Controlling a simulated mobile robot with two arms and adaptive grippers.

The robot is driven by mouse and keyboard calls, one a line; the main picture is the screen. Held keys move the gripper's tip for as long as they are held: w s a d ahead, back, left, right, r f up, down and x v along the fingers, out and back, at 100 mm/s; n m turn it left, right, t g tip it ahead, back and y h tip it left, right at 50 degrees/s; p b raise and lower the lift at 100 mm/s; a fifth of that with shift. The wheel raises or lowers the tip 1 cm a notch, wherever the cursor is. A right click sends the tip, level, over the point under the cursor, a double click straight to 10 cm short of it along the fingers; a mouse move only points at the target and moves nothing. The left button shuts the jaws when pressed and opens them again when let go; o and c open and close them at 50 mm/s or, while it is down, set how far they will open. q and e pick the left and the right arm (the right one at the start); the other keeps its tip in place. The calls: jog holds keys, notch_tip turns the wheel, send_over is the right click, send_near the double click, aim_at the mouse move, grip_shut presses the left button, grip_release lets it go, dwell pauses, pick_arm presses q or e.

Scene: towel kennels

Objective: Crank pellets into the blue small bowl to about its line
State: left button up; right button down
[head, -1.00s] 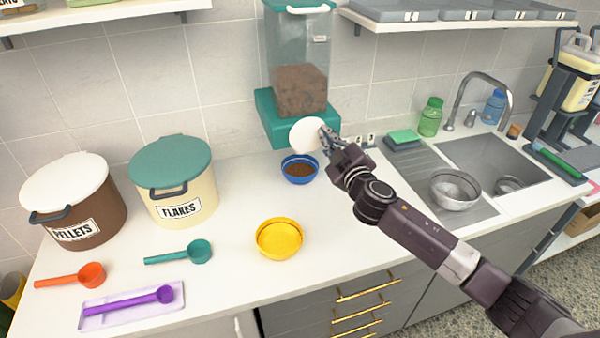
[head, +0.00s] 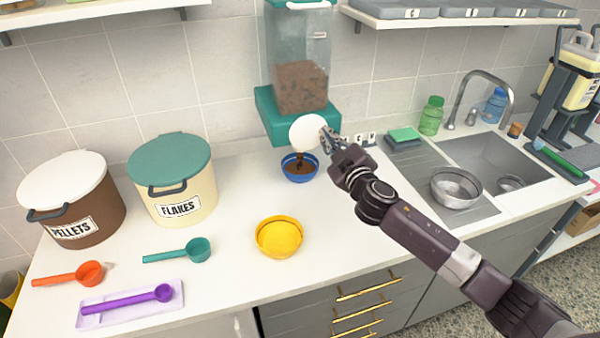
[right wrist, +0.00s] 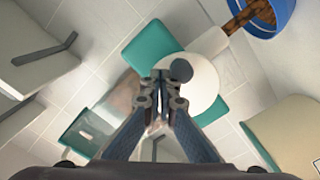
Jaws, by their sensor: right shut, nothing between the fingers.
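The dispenser has a clear hopper (head: 301,88) part-filled with brown pellets, on a teal base (head: 270,113). Its white round crank disc (head: 305,133) faces front; a dark knob (right wrist: 181,69) on it shows in the right wrist view. The blue small bowl (head: 300,175) stands below the disc. A brown stream of pellets falls into it, and brown pellets lie inside; its line cannot be made out. My right gripper (head: 327,141) is shut and empty at the right side of the disc. In the right wrist view its fingertips (right wrist: 161,78) are beside the knob. My left gripper is not in view.
A yellow bowl (head: 279,237) stands in front of the blue bowl. The pellets bin (head: 90,207), flakes bin (head: 150,165) and several scoops are at the left. A sink (head: 500,155) with a metal bowl (head: 456,187) is at the right. Counter left of the blue bowl is clear.

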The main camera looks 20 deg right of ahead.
jog(key=shift+f, duration=0.1)
jog(key=shift+f+b, duration=0.4)
jog(key=shift+b, duration=0.05)
jog(key=shift+f+b, duration=0.5)
jog(key=shift+f, duration=0.05)
jog(key=shift+a+f+b, duration=0.15)
jog(key=shift+f+b, duration=0.15)
jog(key=shift+f, duration=0.1)
jog(key=shift+a+f, duration=0.1)
dwell(0.3)
